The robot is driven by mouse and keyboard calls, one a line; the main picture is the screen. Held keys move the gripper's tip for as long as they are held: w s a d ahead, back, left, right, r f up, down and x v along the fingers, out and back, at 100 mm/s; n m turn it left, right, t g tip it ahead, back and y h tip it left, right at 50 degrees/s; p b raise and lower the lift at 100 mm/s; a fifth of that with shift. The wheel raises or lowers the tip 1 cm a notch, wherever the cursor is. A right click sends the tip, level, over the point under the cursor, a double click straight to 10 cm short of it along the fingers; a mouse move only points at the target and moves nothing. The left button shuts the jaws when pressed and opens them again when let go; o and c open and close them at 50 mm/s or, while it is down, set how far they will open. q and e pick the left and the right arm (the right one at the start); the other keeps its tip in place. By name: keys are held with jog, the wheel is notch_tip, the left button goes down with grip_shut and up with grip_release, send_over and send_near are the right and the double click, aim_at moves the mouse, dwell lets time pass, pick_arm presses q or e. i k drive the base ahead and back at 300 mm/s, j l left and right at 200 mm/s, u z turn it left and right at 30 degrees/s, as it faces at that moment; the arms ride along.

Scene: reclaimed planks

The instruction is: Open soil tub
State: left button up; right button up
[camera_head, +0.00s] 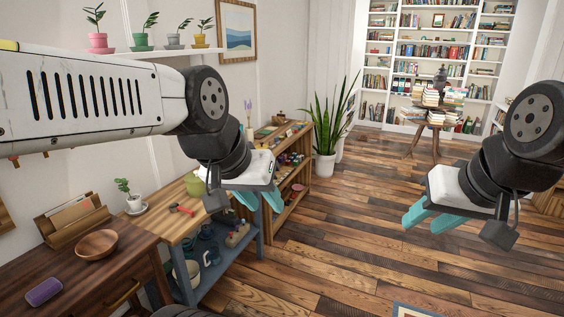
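I cannot pick out a soil tub for certain. A small yellow-green object (195,186) stands on the wooden workbench (168,222), partly hidden behind my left arm, and I cannot tell what it is. My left gripper (264,208) hangs over the right end of the workbench, its teal fingers apart with nothing visible between them. My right gripper (422,226) is over the open floor at the right, its teal fingers also apart and empty.
A red-handled tool (181,209) lies on the workbench; watering cans (210,256) stand on its lower shelf. A dark desk (75,262) holds a wooden bowl (97,244) and a purple object (44,291). A filled shelf unit (290,170) stands behind. The floor at right is clear.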

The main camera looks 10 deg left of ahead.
aim_at(196, 190)
jog(key=i+l+u, duration=0.1)
jog(key=i+u, duration=0.2)
jog(key=i, duration=0.25)
jog(key=i+l+u, duration=0.2)
jog(key=i+u, duration=0.15)
jog(key=i, duration=0.15)
jog(key=i+l+u, duration=0.3)
jog(key=i, duration=0.2)
jog(key=i+l+u, duration=0.25)
jog(key=u, duration=0.2)
jog(key=i+l+u, duration=0.2)
jog(key=l+u, duration=0.3)
jog(key=i+l+u, duration=0.15)
jog(key=l+u, duration=0.15)
jog(key=u, duration=0.15)
jog(key=i+l+u, duration=0.1)
jog(key=l+u, duration=0.75)
jog(key=l, duration=0.4)
